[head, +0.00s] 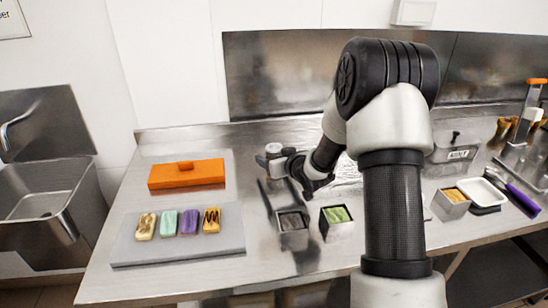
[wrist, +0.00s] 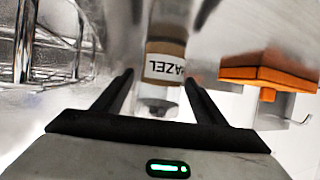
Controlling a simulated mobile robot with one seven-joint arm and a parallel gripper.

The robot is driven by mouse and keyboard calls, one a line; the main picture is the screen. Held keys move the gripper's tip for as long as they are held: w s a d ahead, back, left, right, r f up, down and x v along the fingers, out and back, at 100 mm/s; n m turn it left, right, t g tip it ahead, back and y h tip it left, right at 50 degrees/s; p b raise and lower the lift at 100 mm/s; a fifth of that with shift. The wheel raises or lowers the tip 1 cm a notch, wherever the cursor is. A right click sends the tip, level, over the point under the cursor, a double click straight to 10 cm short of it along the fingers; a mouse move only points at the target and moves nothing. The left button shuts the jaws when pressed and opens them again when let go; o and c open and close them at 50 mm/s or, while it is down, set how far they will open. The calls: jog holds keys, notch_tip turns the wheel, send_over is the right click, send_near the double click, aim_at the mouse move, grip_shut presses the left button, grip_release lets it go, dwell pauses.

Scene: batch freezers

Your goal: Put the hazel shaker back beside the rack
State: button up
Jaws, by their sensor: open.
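The hazel shaker (wrist: 164,64) is a clear container with a pale label whose letters read "AZEL", upside down in the wrist view. That view is inverted, so the shaker stands upright on the steel counter. My gripper (wrist: 158,78) is open, with its two fingers on either side of the shaker in that view. Contact cannot be told. In the head view the shaker's round top (head: 273,148) shows at the end of my arm, beside my dark gripper (head: 283,164). A wire rack (wrist: 45,45) stands at the left of the wrist view; my arm may hide it in the head view.
Open tins with grey (head: 293,238) and green (head: 337,230) contents stand in front of my gripper.

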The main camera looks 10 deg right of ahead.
jog(key=s+d+r+m+g+h, duration=0.1)
jog(key=s+d+r+g+h, duration=0.15)
jog(key=s+r, duration=0.7)
jog(key=s+d+r+m+g+h, duration=0.1)
jog(key=s+d+r+h, duration=0.35)
jog(key=s, duration=0.85)
jog(key=s+a+r+m+g+y, duration=0.1)
jog(key=s+a+r+g+y, duration=0.15)
jog(key=s, duration=0.75)
jog(key=s+a+r+g+y, duration=0.15)
jog(key=s+a, duration=0.25)
jog(key=s, duration=0.7)
notch_tip(320, 180, up, 9)
jog(key=w+p, duration=0.1)
jog(key=p, duration=0.8)
jog(key=shift+w+a, duration=0.15)
jog(key=shift+w, duration=0.05)
